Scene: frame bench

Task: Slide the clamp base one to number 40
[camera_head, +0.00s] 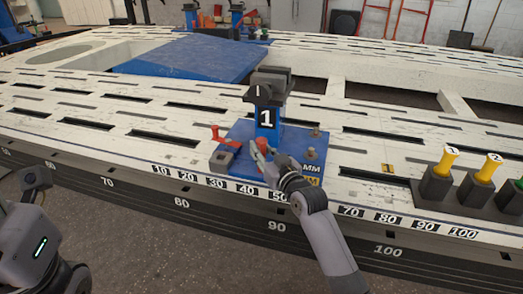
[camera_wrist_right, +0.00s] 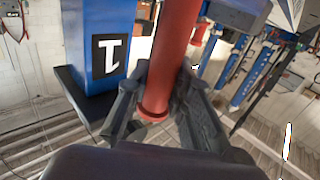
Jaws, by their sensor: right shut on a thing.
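Clamp base one is a blue plate (camera_head: 235,158) with a blue column marked 1 (camera_head: 267,118) and a dark clamp head on top. It lies on the white slotted bench, behind the printed numbers from about 30 to past 50. The number 40 (camera_head: 246,190) shows at the bench's front edge, below the plate. My right gripper (camera_head: 260,150) is at the front of the plate. It is shut on a red upright handle (camera_wrist_right: 170,55), which stands between its fingers in the right wrist view, beside the blue column (camera_wrist_right: 98,45).
Yellow-topped pieces in dark holders (camera_head: 437,180) stand at the right. A red lever (camera_head: 217,134) stands on the plate's left side. Bench slots are clear to the left. A blue panel (camera_head: 190,60) and another clamp (camera_head: 237,20) are farther back.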

